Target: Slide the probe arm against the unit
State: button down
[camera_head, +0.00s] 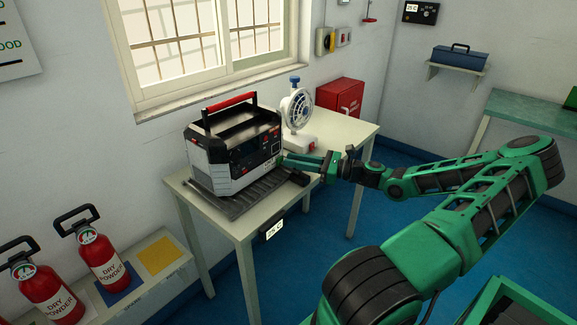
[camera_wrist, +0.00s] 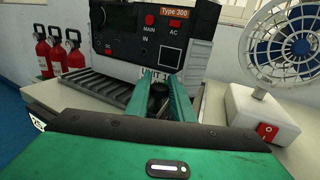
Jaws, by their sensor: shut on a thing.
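The unit (camera_head: 215,155) is a grey and black box with a red top handle, standing on a dark ribbed track on the table. In the wrist view its front panel (camera_wrist: 118,42) shows red buttons and a "Type 300" label. My gripper (camera_head: 287,160) is low at the unit's front right side. In the wrist view my gripper (camera_wrist: 158,90) is shut on a dark round knob (camera_wrist: 158,98), which seems to be part of the probe arm. The fingers hide most of the probe arm, and I cannot tell whether it touches the unit.
The ribbed track (camera_head: 245,200) lies on the white table (camera_head: 335,128). A white fan (camera_wrist: 262,100) stands close to the right of my gripper. A red box (camera_head: 340,96) is behind it. Red extinguishers (camera_head: 100,258) stand on a low bench at left.

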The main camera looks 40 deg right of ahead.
jog(key=shift+w, duration=0.2)
jog(key=c, duration=1.5)
grip_release()
jog(key=shift+w, duration=0.1)
jog(key=shift+c, duration=0.2)
jog(key=v, duration=1)
jog(key=shift+s+d, duration=0.2)
jog(key=shift+s, duration=0.15)
jog(key=shift+s+f, duration=0.1)
